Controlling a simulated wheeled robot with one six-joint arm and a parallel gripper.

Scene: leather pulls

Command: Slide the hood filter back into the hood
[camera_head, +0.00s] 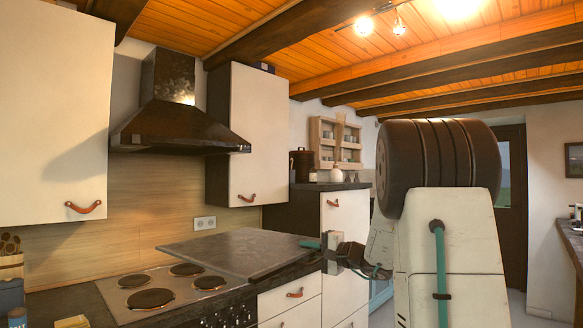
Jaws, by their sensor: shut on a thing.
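The hood filter (238,252) is a flat, dark grey rectangular panel. It is held roughly level above the right part of the stove, well below the hood. My gripper (328,246) is shut on the filter's right end. The hood (180,122) is a dark metal range hood on the back wall, between two cupboards, with its chimney going up to the ceiling. Its underside is mostly hidden from this angle, so I cannot see the filter opening.
The stove (146,290) has several round dark plates. White cupboards with leather pulls hang left (52,110) and right (238,135) of the hood. A tall white cabinet (343,235) stands behind my gripper. The space between filter and hood is clear.

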